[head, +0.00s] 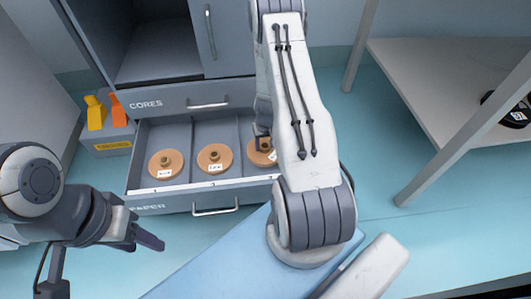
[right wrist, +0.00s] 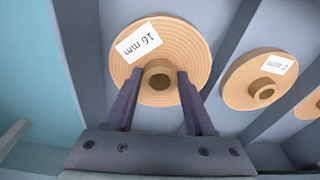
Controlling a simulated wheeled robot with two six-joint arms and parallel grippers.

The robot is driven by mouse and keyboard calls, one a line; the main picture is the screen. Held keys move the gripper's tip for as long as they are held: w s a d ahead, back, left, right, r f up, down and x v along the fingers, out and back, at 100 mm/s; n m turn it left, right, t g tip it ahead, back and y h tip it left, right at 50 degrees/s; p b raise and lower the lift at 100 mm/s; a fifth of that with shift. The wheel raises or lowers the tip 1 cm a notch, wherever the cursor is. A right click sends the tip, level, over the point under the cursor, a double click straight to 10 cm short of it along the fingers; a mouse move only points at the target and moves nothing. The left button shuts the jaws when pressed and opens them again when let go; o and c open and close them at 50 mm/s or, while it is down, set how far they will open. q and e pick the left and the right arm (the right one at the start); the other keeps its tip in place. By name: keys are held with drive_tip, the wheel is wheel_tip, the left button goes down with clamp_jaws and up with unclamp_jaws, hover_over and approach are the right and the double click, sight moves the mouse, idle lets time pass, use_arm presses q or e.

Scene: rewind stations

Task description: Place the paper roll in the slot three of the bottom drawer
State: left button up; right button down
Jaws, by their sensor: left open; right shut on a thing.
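The bottom drawer (head: 180,206), marked PAPER, is pulled open and divided into three slots. An orange-brown paper roll (head: 260,153) with a hub lies flat in the right-hand slot in the head view, partly hidden by my right arm. In the right wrist view this paper roll (right wrist: 190,40) has a "16 mm" label, upside down. My right gripper (right wrist: 158,80) is shut on its hub, one finger on each side; in the head view the right gripper (head: 262,132) is mostly hidden. My left gripper (head: 143,238) is open and empty, in front of the drawer at lower left.
Two more labelled rolls lie in the left slot (head: 166,163) and middle slot (head: 215,158). A closed CORES drawer (head: 175,101) is above. A grey bin (head: 105,141) with yellow and orange items stands left of the drawer. A white-topped table (head: 440,80) is at right.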

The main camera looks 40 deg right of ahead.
sight(265, 150)
wheel_tip(265, 150, down, 3)
drive_tip(key=b, duration=0.2)
drive_tip(key=shift+f+b, duration=0.2)
drive_tip(key=shift+b, duration=0.1)
drive_tip(key=shift+r, duration=0.2)
drive_tip(key=shift+f, duration=0.15)
drive_tip(key=shift+c, duration=1.3)
unclamp_jaws()
